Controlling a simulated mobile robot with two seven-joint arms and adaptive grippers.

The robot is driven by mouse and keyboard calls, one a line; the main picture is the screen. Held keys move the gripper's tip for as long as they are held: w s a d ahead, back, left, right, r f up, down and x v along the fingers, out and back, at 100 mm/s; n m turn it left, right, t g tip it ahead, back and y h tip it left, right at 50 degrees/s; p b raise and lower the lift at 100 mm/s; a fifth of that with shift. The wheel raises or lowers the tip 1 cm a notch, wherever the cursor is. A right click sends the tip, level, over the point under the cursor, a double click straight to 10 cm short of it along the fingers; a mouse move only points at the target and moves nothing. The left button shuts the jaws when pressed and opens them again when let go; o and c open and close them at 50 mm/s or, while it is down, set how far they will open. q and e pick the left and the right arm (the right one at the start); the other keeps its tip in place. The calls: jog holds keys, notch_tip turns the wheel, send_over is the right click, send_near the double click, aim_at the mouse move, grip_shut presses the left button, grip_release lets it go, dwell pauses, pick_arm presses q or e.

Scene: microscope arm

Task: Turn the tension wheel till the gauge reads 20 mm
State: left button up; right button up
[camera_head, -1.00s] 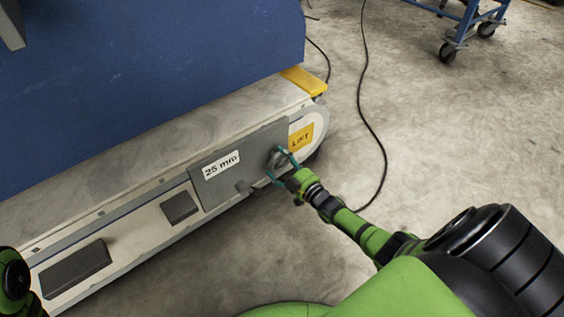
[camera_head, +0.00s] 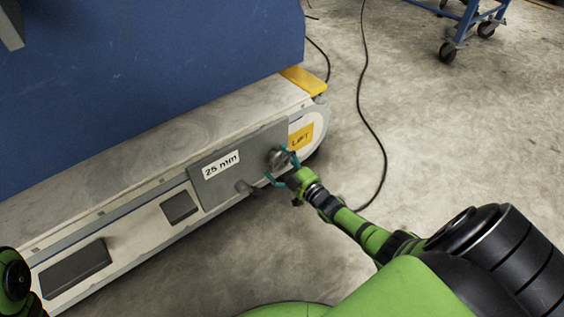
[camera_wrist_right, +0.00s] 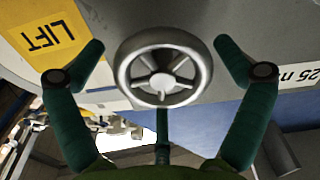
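The tension wheel (camera_head: 279,158) is a small grey handwheel on a grey plate (camera_head: 240,181) on the side of the machine. In the right wrist view the wheel (camera_wrist_right: 132,66) shows its spokes and rim face-on. My right gripper (camera_head: 281,167) is in front of the wheel. Its two teal fingers stand open either side of the wheel, with a gap to the rim. My left gripper is not in view.
A black cable (camera_head: 365,112) lies on the floor. A blue wheeled cart (camera_head: 464,22) stands far off at the top right. The floor between is clear.

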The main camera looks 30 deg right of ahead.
jog(key=s, duration=1.2)
jog(key=shift+d, duration=0.45)
